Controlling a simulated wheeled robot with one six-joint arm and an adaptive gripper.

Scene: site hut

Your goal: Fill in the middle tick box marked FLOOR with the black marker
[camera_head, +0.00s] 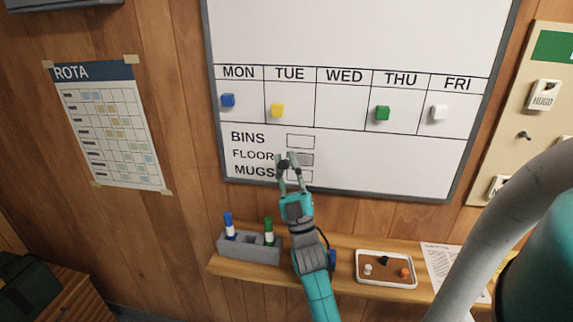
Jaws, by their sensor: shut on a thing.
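The whiteboard (400,165) has three tick boxes at its lower left, labelled BINS, FLOOR and MUGS. The middle FLOOR box (306,160) looks grey across its visible part, while the BINS box (300,142) is white. My gripper (288,161) is raised in front of the board, over the left part of the FLOOR box. It is shut on a small dark thing, which looks like the black marker (284,164), seen nearly end-on. Its tip is hidden, so I cannot tell whether it touches the board. My fingers partly cover the MUGS box (302,176).
A grey marker holder (236,250) on the shelf below holds a blue marker (229,227) and a green marker (268,232). A tray (386,282) with small items and a paper (440,262) lie to the right. Coloured magnets sit in the weekday row above.

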